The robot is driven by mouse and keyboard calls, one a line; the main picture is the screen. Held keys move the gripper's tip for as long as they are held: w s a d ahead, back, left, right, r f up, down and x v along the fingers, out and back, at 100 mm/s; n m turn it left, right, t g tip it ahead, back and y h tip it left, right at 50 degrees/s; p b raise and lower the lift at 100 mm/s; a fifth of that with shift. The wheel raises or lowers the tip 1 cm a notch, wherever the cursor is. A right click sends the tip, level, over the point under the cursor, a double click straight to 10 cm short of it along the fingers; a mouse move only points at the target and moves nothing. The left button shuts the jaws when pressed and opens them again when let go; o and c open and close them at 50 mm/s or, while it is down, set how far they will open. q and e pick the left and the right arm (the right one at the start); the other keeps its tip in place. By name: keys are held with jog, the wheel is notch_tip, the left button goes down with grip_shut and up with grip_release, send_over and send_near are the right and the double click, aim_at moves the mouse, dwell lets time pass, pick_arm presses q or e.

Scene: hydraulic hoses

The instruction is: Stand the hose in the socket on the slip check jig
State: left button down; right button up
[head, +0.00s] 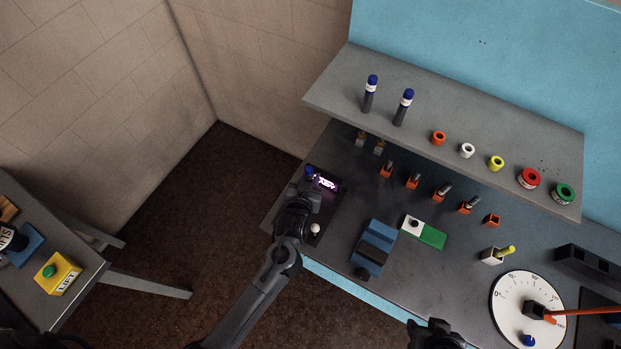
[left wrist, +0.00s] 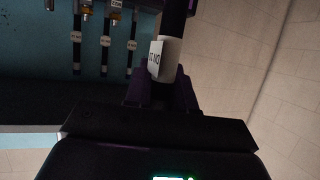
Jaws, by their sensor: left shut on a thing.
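My left gripper (head: 308,188) is shut on a dark hose with a blue end (head: 309,171) and a white band. In the left wrist view the hose (left wrist: 168,52) runs up from between the fingers (left wrist: 152,92), with a white printed tag on it. The slip check jig seems to be the dark plate with a lit purple display (head: 327,182) at the bench's left end. The hose is over or at this plate; its lower end and the socket are hidden by my gripper. My right gripper (head: 436,330) is at the bottom edge, its fingers unclear.
A white knob (head: 315,228) stands just below my left gripper. A blue clamp block (head: 375,245) and a green-white block (head: 424,232) sit to the right. Above is a grey shelf (head: 440,110) with two blue-capped hoses (head: 370,92) and several coloured rings. A dial (head: 520,305) is lower right.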

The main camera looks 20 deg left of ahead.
dwell(0.3)
pick_arm(q)
jog(key=c, duration=1)
grip_release()
jog(key=shift+f, duration=0.1)
jog(key=shift+o, duration=0.2)
jog(key=shift+r, duration=0.25)
jog(key=v, duration=1.2)
jog(key=s+a+m+g+h, duration=0.1)
jog(key=s+a+g, duration=0.2)
jog(key=s+g, duration=0.2)
jog(key=s+a+m+g, duration=0.2)
jog(key=s+a+g, duration=0.2)
jog(key=s, duration=0.7)
jog(key=shift+s+f+m+g+h, duration=0.25)
jog(key=shift+s+m+g+h, duration=0.05)
jog(key=shift+g+h, duration=0.1)
